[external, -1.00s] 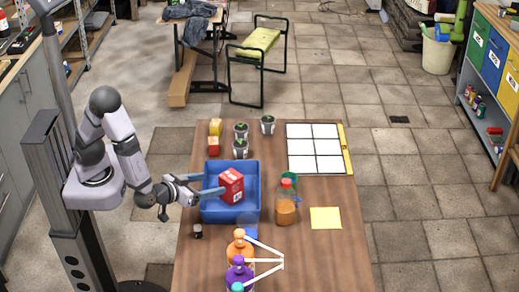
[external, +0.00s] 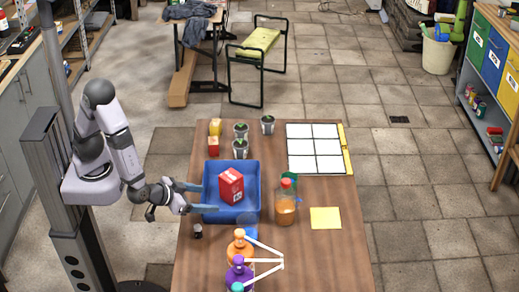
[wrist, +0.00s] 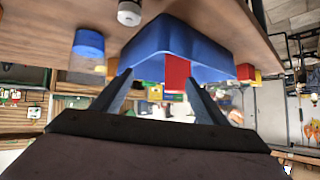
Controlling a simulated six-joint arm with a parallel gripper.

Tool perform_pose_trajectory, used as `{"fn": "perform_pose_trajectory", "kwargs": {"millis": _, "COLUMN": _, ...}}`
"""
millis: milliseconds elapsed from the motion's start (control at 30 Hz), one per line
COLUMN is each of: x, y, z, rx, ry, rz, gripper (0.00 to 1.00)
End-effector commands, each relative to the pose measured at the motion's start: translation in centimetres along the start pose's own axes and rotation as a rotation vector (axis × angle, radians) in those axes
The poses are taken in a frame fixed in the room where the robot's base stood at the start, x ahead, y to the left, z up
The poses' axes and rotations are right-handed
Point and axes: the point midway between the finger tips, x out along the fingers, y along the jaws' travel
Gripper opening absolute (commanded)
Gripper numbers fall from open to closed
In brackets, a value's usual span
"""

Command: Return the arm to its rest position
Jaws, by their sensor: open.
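My gripper (external: 190,198) is open and empty at the left edge of the wooden table, at the left side of the blue bin. In the wrist view my two dark fingers (wrist: 158,95) stand apart with nothing held between them. The blue bin (external: 248,170) sits on the table and holds a red box (external: 231,186). The bin also shows in the wrist view (wrist: 190,42), with a strip of the red box (wrist: 177,72) visible beyond the fingers. My arm reaches from its stand at the left toward the table.
A bottle of orange liquid (external: 285,206) stands right of the bin. Orange (external: 240,248) and purple (external: 239,274) bottles stand at the front. Potted plants (external: 240,148) stand behind the bin. A white grid panel (external: 315,148) and a yellow note (external: 325,218) lie at right. A small dark item (external: 197,231) lies near my gripper.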

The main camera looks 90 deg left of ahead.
Motion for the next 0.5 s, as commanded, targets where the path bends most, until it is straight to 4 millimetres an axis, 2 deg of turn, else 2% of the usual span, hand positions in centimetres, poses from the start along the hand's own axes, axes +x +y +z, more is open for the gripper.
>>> {"fn": "perform_pose_trajectory", "kwargs": {"millis": 33, "x": -1.1, "y": 0.8, "z": 0.1, "rx": 0.049, "ry": -0.045, "rz": 0.039, "gripper": 0.67}}
{"fn": "perform_pose_trajectory", "kwargs": {"millis": 333, "x": -5.8, "y": 4.8, "z": 4.6, "rx": 0.343, "ry": -0.28, "rz": 0.28, "gripper": 0.67}}
{"fn": "perform_pose_trajectory", "kwargs": {"millis": 400, "x": -5.1, "y": 5.7, "z": 4.8, "rx": 0.31, "ry": -0.305, "rz": 0.329, "gripper": 0.67}}
{"fn": "perform_pose_trajectory", "kwargs": {"millis": 500, "x": -5.2, "y": 6.7, "z": 4.4, "rx": 0.284, "ry": -0.346, "rz": 0.407, "gripper": 0.67}}
